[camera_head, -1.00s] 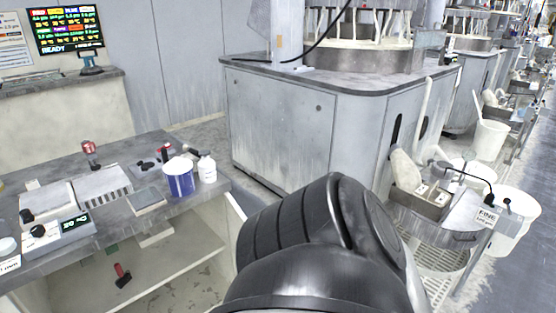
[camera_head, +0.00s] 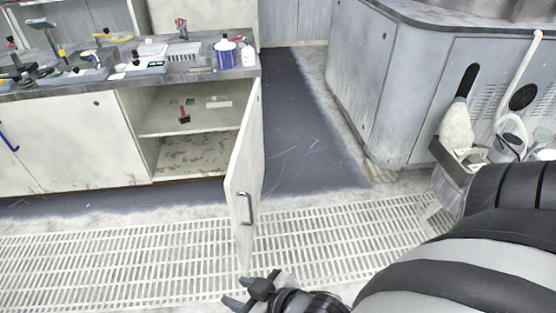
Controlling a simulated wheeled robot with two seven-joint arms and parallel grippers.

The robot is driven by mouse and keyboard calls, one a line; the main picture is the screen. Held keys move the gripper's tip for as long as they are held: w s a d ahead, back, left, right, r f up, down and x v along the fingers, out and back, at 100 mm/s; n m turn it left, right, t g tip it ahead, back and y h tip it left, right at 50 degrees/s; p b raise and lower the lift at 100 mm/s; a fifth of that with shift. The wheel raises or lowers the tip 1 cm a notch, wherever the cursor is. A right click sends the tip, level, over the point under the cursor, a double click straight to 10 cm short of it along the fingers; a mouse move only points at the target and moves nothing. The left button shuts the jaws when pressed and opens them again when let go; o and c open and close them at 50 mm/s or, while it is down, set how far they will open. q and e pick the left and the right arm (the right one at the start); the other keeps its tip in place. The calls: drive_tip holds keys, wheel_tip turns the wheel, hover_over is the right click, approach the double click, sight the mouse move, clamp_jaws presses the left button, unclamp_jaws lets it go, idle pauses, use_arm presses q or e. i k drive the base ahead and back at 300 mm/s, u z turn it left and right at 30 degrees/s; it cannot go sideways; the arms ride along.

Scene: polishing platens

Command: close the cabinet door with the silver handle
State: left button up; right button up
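The cabinet door (camera_head: 243,165) stands wide open at the right end of the bench cabinet, swung out toward me and seen nearly edge-on. Its silver handle (camera_head: 247,208) is on the lower front part of the door. The open cabinet compartment (camera_head: 195,158) shows a shelf with a small red-and-black item on it. My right gripper (camera_head: 240,293) is at the bottom middle, below and in front of the door's free edge, apart from the handle. Its dark fingers look spread, with nothing between them. My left gripper is not in view.
A closed cabinet front with a blue handle (camera_head: 8,140) is at left. A grey machine housing (camera_head: 375,85) stands at right. The grated floor (camera_head: 120,255) before the cabinet is clear.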

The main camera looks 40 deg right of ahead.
sight(242, 184)
drive_tip(key=z, duration=1.1)
drive_tip(key=i, duration=0.45)
drive_tip(key=k, duration=1.2)
drive_tip(key=z, duration=0.7)
drive_tip(key=i, duration=1.35)
drive_tip(key=u, duration=0.25)
